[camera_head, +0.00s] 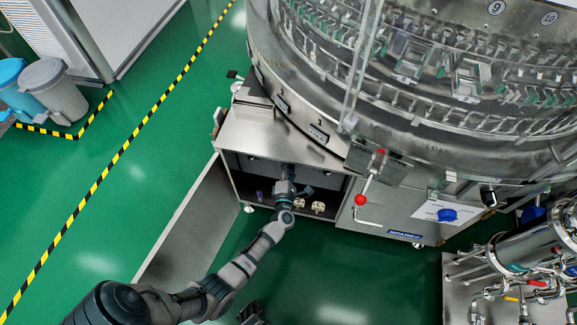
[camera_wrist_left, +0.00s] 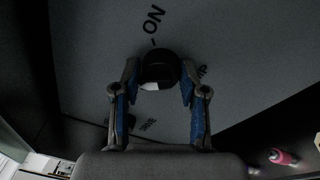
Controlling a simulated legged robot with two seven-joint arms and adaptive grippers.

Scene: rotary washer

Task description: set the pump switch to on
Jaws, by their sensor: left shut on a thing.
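In the left wrist view a round black knob (camera_wrist_left: 160,66) with a pale patch at its lower edge sits on a grey panel (camera_wrist_left: 230,50). "ON" with a short dash is printed above it; a partly hidden label ending in "MP" is to its right. My left gripper (camera_wrist_left: 158,84) has its two blue-padded fingers around the knob, one on each side, and is shut on it. I cannot tell which mark the knob points to. In the head view this gripper (camera_head: 287,186) reaches into the open cabinet (camera_head: 252,140) below the washer; the knob is hidden there.
The cabinet door (camera_head: 190,225) hangs open left of my arm. A red-ball lever (camera_head: 361,199) and a blue knob (camera_head: 446,215) are on the machine right of the opening. A pink-and-white item (camera_wrist_left: 283,157) shows low right in the wrist view.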

